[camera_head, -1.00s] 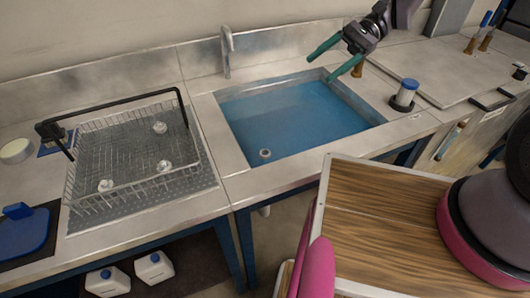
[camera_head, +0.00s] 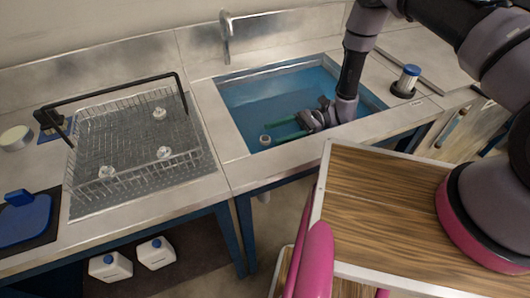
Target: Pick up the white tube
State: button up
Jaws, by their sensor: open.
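A small white tube-like piece (camera_head: 265,139) with a round top is in the blue sink (camera_head: 240,118), near its front left. My gripper (camera_head: 271,133) reaches down into the sink from the right. Its two green fingers are apart and point left, with their tips close to this white piece. I cannot tell whether they touch it or are around it. A white cylinder with a blue top (camera_head: 408,80) stands upright in a dark round holder on the counter, right of the sink.
A wire basket (camera_head: 75,185) with several small white pieces stands on the left counter. A faucet (camera_head: 226,38) rises behind the sink. A wooden-topped surface (camera_head: 385,195) is in front right. Two white jugs (camera_head: 110,267) stand below.

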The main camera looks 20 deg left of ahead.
jog(key=shift+s+a+f, duration=0.35)
jog(key=shift+a+f, duration=0.05)
jog(key=shift+f, duration=0.15)
jog(key=shift+s+a+f, duration=0.35)
jog(key=shift+a+f, duration=0.05)
jog(key=shift+f, duration=0.15)
jog(key=x, duration=0.5)
jog(key=shift+s+a, duration=0.1)
jog(key=shift+a, duration=0.05)
grip_shut()
dwell(0.5)
